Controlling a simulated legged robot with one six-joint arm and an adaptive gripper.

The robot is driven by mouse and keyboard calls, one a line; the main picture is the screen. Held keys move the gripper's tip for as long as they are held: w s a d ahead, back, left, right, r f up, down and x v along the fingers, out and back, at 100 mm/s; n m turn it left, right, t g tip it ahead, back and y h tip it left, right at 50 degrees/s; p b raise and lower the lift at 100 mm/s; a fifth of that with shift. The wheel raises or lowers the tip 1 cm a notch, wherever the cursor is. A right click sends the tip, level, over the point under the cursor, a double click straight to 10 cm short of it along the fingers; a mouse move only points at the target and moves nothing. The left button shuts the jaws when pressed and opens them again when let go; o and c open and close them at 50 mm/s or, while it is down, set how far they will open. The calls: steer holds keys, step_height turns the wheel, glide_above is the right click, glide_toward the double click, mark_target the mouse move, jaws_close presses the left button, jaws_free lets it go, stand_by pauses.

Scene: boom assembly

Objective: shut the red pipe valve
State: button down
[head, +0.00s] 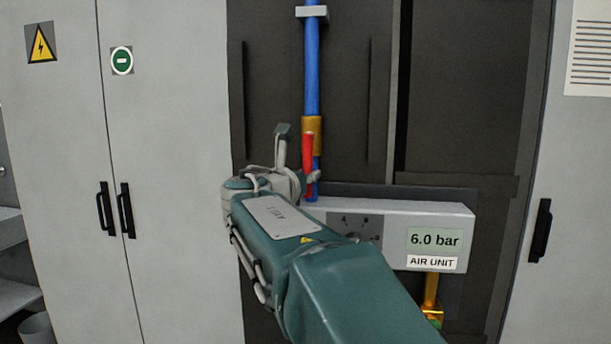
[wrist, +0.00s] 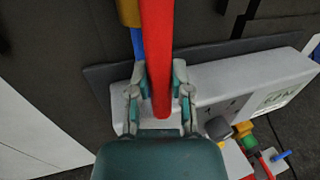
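The red valve handle (head: 308,151) hangs down along the blue pipe (head: 312,65), below the brass valve body (head: 312,123). In the wrist view the red handle (wrist: 158,50) runs down the middle, and the brass body (wrist: 128,12) shows at the top. My gripper (head: 298,178) is at the handle's lower part. In the wrist view my gripper (wrist: 160,74) has its fingers spread, one on each side of the handle, with narrow gaps visible. Whether either finger touches the handle is unclear. My gripper partly hides the handle's lower end in the head view.
The grey air unit box (head: 448,219), reading 6.0 bar, juts out just below and right of the handle. Dark cabinet panels (head: 450,90) stand behind. A grey cabinet (head: 165,110) with black door handles is at the left. Coloured fittings (wrist: 243,133) show low right in the wrist view.

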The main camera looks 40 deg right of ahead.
steer(key=shift+s+d+n, duration=0.1)
steer(key=shift+n, duration=0.2)
steer(key=s+d+r+n+t, duration=0.2)
steer(key=r+n+t, duration=0.1)
steer(key=n, duration=0.7)
steer(key=s+d+r+n+t, duration=0.2)
steer(key=s+r+n+t, duration=0.1)
steer(key=n, duration=0.7)
steer(key=shift+d+r+n+t, duration=0.2)
steer(key=shift+r+n+t, duration=0.1)
steer(key=shift+r+n, duration=0.15)
steer(key=c, duration=0.5)
jaws_free()
steer(key=shift+c, duration=0.2)
steer(key=shift+a, duration=0.1)
